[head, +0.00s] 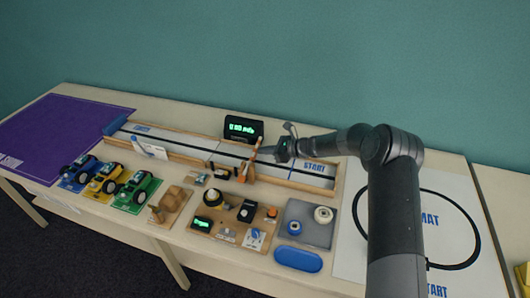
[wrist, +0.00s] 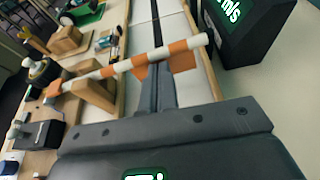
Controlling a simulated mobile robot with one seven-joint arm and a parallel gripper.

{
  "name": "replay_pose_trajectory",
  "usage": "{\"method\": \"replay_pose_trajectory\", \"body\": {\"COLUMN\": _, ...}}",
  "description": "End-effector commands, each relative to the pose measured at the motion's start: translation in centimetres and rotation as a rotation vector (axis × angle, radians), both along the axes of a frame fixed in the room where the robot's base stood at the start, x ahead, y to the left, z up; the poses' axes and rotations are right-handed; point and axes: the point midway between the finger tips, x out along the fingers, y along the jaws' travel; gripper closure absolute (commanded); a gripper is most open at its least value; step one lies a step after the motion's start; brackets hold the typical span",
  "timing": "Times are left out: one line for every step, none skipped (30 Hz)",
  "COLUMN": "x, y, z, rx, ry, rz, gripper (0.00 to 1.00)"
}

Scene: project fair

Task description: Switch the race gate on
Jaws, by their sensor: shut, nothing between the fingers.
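The race gate is an orange-and-white striped bar (wrist: 135,62) on a wooden stand (wrist: 95,92) beside the track. In the head view the bar (head: 256,152) stands tilted up. My gripper (head: 268,152) is just right of the bar over the track. In the wrist view my shut fingers (wrist: 160,82) point at the bar, and it crosses in front of their tips. I cannot tell whether they touch. Nothing is held. A black display (head: 243,128) with green digits stands behind the track; part of it shows in the wrist view (wrist: 240,25).
The wooden-walled track (head: 190,152) runs along the table's back. In front are toy cars (head: 103,180), a wooden board with controls (head: 230,236), a grey tray (head: 318,238) and a blue oval dish (head: 298,259). A white mat (head: 349,258) lies at right.

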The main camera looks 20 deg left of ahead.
Motion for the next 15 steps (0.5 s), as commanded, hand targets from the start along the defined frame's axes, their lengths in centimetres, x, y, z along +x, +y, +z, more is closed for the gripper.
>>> {"method": "replay_pose_trajectory", "body": {"x": 0.0, "y": 0.0, "z": 0.3, "rx": 0.001, "ry": 0.000, "rz": 0.000, "gripper": 1.00}}
{"method": "replay_pose_trajectory", "body": {"x": 0.0, "y": 0.0, "z": 0.5, "rx": 0.001, "ry": 0.000, "rz": 0.000, "gripper": 1.00}}
{"method": "replay_pose_trajectory", "body": {"x": -0.1, "y": 0.0, "z": 0.7, "rx": 0.001, "ry": 0.001, "rz": 0.000, "gripper": 1.00}}
{"method": "replay_pose_trajectory", "body": {"x": -0.1, "y": 0.0, "z": 1.0, "rx": 0.001, "ry": 0.001, "rz": 0.000, "gripper": 1.00}}
{"method": "replay_pose_trajectory", "body": {"x": -0.1, "y": 0.0, "z": 1.2, "rx": 0.002, "ry": 0.001, "rz": 0.000, "gripper": 1.00}}
{"method": "replay_pose_trajectory", "body": {"x": -0.2, "y": 0.0, "z": 1.5, "rx": 0.002, "ry": 0.001, "rz": 0.000, "gripper": 1.00}}
{"method": "replay_pose_trajectory", "body": {"x": -0.3, "y": 0.0, "z": 1.8, "rx": 0.002, "ry": 0.000, "rz": 0.000, "gripper": 1.00}}
{"method": "replay_pose_trajectory", "body": {"x": -0.3, "y": -0.1, "z": 2.1, "rx": 0.001, "ry": -0.001, "rz": 0.000, "gripper": 1.00}}
{"method": "replay_pose_trajectory", "body": {"x": -0.4, "y": -0.1, "z": 2.4, "rx": 0.001, "ry": -0.001, "rz": -0.001, "gripper": 1.00}}
{"method": "replay_pose_trajectory", "body": {"x": -0.5, "y": 0.0, "z": 2.7, "rx": 0.001, "ry": -0.001, "rz": -0.001, "gripper": 1.00}}
{"method": "replay_pose_trajectory", "body": {"x": -0.6, "y": 0.0, "z": 2.9, "rx": 0.001, "ry": 0.000, "rz": 0.000, "gripper": 1.00}}
{"method": "replay_pose_trajectory", "body": {"x": -0.8, "y": 0.0, "z": 3.2, "rx": 0.001, "ry": 0.000, "rz": 0.000, "gripper": 1.00}}
{"method": "replay_pose_trajectory", "body": {"x": -0.9, "y": 0.0, "z": 3.5, "rx": 0.001, "ry": 0.001, "rz": 0.000, "gripper": 1.00}}
{"method": "replay_pose_trajectory", "body": {"x": -1.0, "y": 0.0, "z": 3.8, "rx": 0.001, "ry": 0.000, "rz": -0.001, "gripper": 1.00}}
{"method": "replay_pose_trajectory", "body": {"x": -1.1, "y": -0.1, "z": 4.1, "rx": 0.001, "ry": 0.001, "rz": -0.001, "gripper": 1.00}}
